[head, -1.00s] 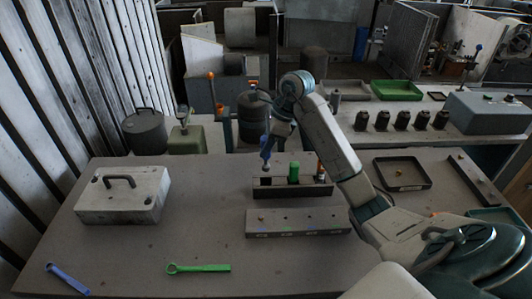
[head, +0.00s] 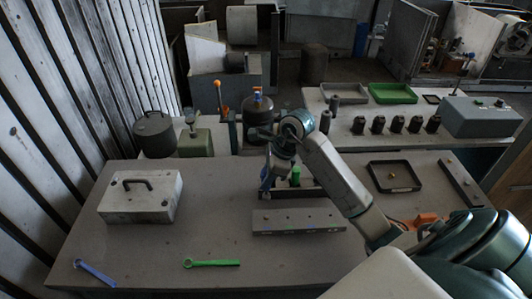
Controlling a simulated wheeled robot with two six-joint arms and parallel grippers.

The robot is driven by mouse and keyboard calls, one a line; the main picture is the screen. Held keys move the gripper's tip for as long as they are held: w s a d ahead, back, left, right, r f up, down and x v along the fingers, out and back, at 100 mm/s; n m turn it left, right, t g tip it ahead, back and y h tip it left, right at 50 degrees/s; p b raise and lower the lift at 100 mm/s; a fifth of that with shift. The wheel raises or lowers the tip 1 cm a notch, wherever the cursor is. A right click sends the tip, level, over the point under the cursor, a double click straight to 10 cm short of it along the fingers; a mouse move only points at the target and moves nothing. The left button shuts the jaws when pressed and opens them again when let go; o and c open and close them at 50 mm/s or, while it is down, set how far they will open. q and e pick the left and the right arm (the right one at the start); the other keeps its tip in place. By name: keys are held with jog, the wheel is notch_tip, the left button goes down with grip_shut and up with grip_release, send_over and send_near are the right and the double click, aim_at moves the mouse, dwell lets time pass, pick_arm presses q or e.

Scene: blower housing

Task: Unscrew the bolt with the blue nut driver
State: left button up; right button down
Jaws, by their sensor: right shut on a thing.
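My right gripper (head: 270,172) points down at the left end of a dark tool rack (head: 307,193) and is shut on the blue nut driver (head: 265,184). The driver is upright and small in view. I cannot tell whether its lower end is in the rack or in front of it. A green driver (head: 295,175) stands in the rack to its right. A grey bar (head: 325,220) lies in front of the rack, with a small bolt-like head (head: 266,219) at its left and coloured marks on its front face. My left gripper is out of view.
A pale box with a handle (head: 140,200) stands on the left of the table. A blue wrench (head: 95,273) and a green wrench (head: 211,263) lie at the front. A black tray (head: 394,188) with a small brass piece lies right of my arm.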

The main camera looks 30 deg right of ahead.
pick_arm(q)
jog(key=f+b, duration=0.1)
jog(key=b, duration=0.1)
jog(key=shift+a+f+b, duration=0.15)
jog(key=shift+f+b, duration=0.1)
jog(key=shift+b, duration=0.05)
pick_arm(e)
notch_tip(320, 180, down, 6)
jog(key=s+a, duration=0.1)
jog(key=shift+s+a, duration=0.15)
jog(key=shift+s, duration=0.2)
jog(key=shift+r, duration=0.15)
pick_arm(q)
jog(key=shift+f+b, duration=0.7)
pick_arm(e)
jog(key=shift+f, duration=0.4)
jog(key=shift+r, duration=0.1)
jog(key=shift+b, duration=0.4)
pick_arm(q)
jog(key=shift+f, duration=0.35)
